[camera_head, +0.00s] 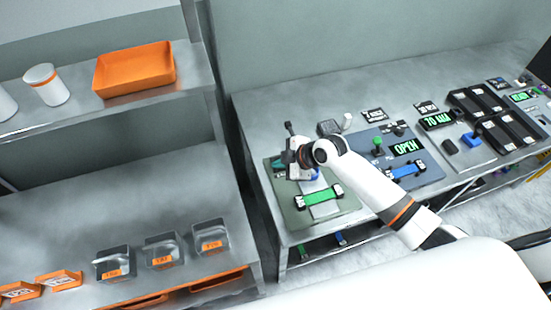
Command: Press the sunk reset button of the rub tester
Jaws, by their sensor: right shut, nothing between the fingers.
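My right arm reaches in from the lower right, over the left end of the grey bench. My right gripper (301,170) is shut and empty, low over a device on a green base plate (289,208). No sunk reset button can be made out; the gripper and wrist cover part of the green-plate device.
Further right are a display reading 70 (437,120), black racks (490,120) and a blue block (471,140). At left, a shelf holds an orange tray (135,70) and a white jar (46,85). Small labelled bins (163,251) stand lower.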

